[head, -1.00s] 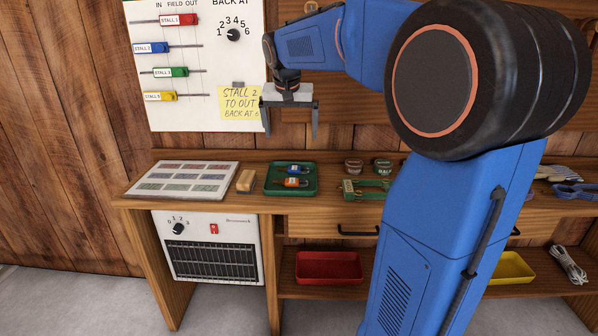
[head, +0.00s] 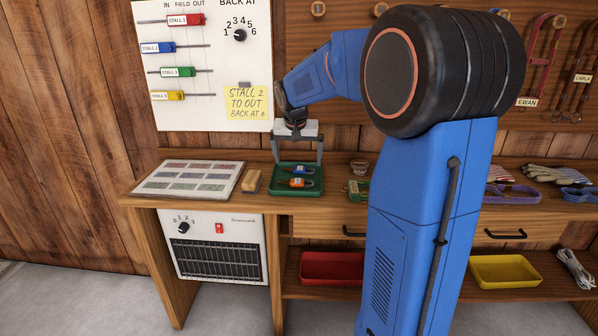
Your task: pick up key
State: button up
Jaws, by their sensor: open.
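A green tray (head: 295,193) lies on the wooden bench. In it are two small key-like items, one with a blue body (head: 300,170) and one with an orange body (head: 298,182) in front of it. They are too small for me to tell their exact shape. My gripper (head: 298,161) points down over the back of the tray, with its two fingers spread apart and nothing between them. The fingertips look close to the tray's back edge, but I cannot tell their exact height above it.
A tan block (head: 252,181) and a chart board (head: 188,179) lie left of the tray. A small pot (head: 359,167) stands to its right. The wall board (head: 185,118) with sliders rises behind. My arm hides part of the bench.

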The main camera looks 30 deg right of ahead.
aim_at(298, 168)
jog(key=x, duration=0.4)
jog(key=shift+w, duration=0.2)
jog(key=c, duration=0.9)
